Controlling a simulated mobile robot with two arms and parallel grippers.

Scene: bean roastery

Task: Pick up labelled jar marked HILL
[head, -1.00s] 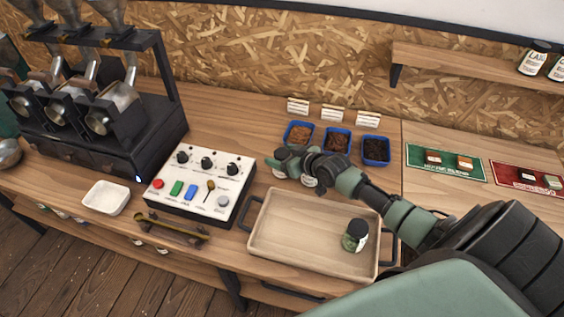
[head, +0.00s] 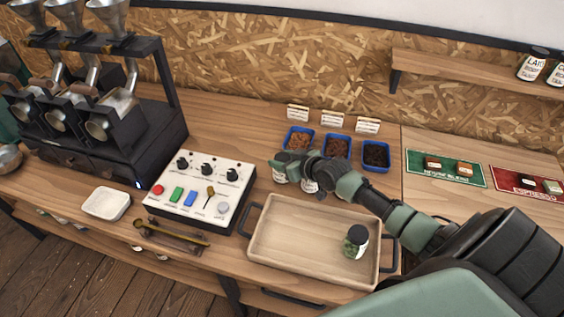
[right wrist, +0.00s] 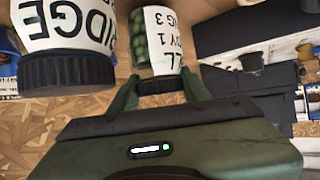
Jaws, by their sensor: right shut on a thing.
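The HILL jar has a dark lid, green contents and a white label, of which only the end "LL" of the name shows in the right wrist view (right wrist: 160,40). My right gripper (right wrist: 160,88) is shut on this jar near its lid, one finger on each side. In the head view the jar (head: 280,174) is mostly hidden under my right gripper (head: 283,161), behind the tray. I cannot tell whether it touches the counter. My left gripper is not in view.
A jar labelled RIDGE (right wrist: 70,40) stands close beside the held jar. A wooden tray (head: 290,256) with a green jar (head: 355,241) on it lies in front. Blue bins (head: 376,156) stand behind, and a control panel (head: 202,190) is left.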

